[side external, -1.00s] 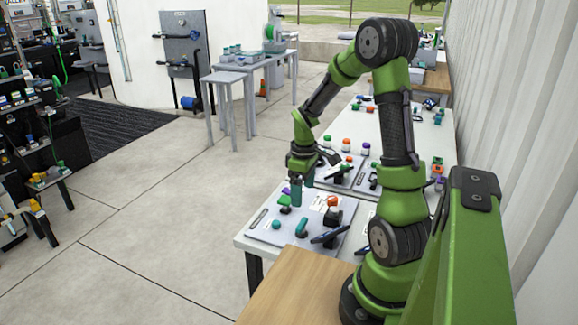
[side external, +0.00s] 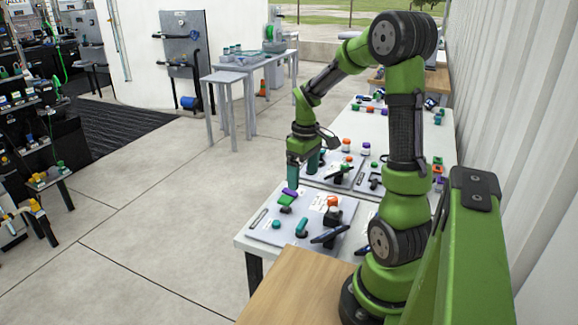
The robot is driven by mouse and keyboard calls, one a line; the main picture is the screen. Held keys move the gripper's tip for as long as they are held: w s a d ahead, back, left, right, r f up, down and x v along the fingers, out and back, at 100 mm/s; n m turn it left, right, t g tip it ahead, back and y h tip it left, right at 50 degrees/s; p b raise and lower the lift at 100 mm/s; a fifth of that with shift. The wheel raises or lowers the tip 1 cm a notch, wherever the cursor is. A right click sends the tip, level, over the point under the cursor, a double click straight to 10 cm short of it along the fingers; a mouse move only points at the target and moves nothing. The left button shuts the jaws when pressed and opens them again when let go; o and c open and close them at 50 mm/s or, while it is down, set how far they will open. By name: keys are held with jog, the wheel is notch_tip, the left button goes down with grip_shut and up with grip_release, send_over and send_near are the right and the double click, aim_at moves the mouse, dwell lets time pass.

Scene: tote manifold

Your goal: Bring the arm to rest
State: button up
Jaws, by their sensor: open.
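My gripper (side external: 303,172) hangs at the end of my green arm, fingers pointing down, above the back left part of the near grey panel (side external: 265,238). Its two teal fingers are apart with nothing seen between them. A purple part (side external: 289,194) and a green part (side external: 286,201) sit on the panel just below the fingers. The fingertips look clear of them, though the exact gap is hard to tell.
The near panel also carries teal knobs (side external: 302,228), an orange knob (side external: 333,201) and black levers (side external: 329,236). A second panel with several knobs lies behind it on the white table (side external: 405,140). A corrugated wall (side external: 505,110) stands at the right.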

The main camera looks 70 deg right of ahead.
jog(key=s+a+r+m+t+y, duration=0.1)
jog(key=a+r+t, duration=0.2)
jog(key=a, duration=0.9)
jog(key=s+a+r+m+t, duration=0.1)
jog(key=a+r+t, duration=0.3)
jog(key=a+r, duration=0.5)
jog(key=a, duration=0.4)
jog(key=shift+s+y, duration=0.35)
jog(key=shift+y, duration=0.05)
